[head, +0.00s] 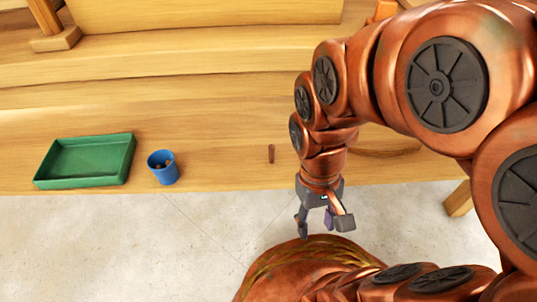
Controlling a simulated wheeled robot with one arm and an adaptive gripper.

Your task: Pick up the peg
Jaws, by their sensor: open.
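The peg (271,153) is a small, thin reddish-brown piece on the wooden surface, near the middle of the head view. My gripper (324,228) is open, below and to the right of the peg in the picture. It points down over the grey floor, just past the wooden edge. It is apart from the peg. A small purple patch shows between the gripper's fingers; I cannot tell what it is.
A green tray (128,160) lies on the wooden surface (220,145) at the left. A blue cup (162,178) with small brown pieces inside stands next to it. The wood between cup and peg is clear. A wooden leg (459,199) stands at the right.

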